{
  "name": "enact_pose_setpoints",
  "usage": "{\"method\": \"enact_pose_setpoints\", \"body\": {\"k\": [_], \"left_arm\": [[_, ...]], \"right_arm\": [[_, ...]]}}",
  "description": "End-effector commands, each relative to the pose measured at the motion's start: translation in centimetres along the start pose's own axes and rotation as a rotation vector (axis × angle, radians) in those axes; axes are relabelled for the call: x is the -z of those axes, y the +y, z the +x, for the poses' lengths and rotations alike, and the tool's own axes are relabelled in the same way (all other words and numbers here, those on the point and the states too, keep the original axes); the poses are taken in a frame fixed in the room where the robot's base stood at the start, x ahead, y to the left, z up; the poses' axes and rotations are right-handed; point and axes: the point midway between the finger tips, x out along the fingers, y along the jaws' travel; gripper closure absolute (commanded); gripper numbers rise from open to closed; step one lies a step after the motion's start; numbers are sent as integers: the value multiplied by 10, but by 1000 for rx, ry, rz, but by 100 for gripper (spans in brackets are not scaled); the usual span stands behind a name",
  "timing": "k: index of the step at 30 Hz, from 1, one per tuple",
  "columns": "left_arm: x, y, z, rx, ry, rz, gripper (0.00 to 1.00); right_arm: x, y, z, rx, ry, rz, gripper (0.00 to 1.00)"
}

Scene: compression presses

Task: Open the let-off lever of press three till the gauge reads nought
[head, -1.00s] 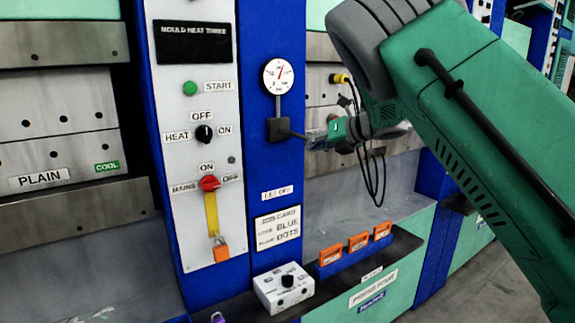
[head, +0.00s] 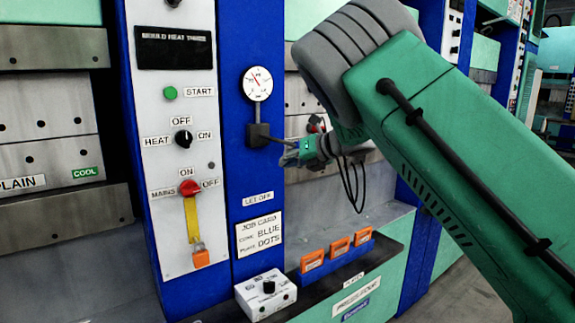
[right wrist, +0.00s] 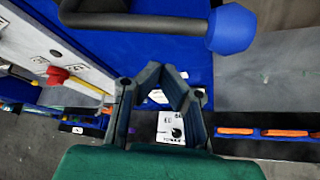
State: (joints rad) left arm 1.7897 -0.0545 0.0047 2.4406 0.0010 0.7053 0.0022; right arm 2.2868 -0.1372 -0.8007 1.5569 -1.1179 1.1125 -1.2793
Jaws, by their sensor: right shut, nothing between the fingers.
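The round white gauge (head: 257,83) is on the blue post of the press whose dark panel (head: 175,48) reads "MOULD HEAT THREE". Its red needle leans up and left; the scale is too small to read. Below it, the let-off lever (head: 278,140) sticks out rightward from a dark box (head: 257,135), sloping slightly down. My right gripper (head: 287,158) is just below the lever's outer end. In the right wrist view, the lever's blue knob (right wrist: 233,29) lies beyond and right of my right gripper (right wrist: 168,72), which is shut and empty. My left gripper is not in view.
The white panel left of the post carries a green start button (head: 170,93), heat switch (head: 183,138) and red mains switch (head: 190,187). A white box (head: 265,295) and orange cards (head: 313,260) sit on the ledge below. Cables hang by my right wrist.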

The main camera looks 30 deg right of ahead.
Motion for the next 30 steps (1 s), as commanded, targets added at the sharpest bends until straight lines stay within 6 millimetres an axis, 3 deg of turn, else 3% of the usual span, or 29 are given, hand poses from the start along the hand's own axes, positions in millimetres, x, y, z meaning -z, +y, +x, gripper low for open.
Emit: {"method": "enact_pose_setpoints", "body": {"k": [1,6,15,30], "left_arm": [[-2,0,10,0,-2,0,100],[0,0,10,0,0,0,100],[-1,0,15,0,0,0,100],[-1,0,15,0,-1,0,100]], "right_arm": [[9,-2,6,-1,1,-2,100],[4,4,-37,0,-2,0,100],[5,11,-85,0,2,-2,100],[6,10,-93,-1,4,0,100]]}}
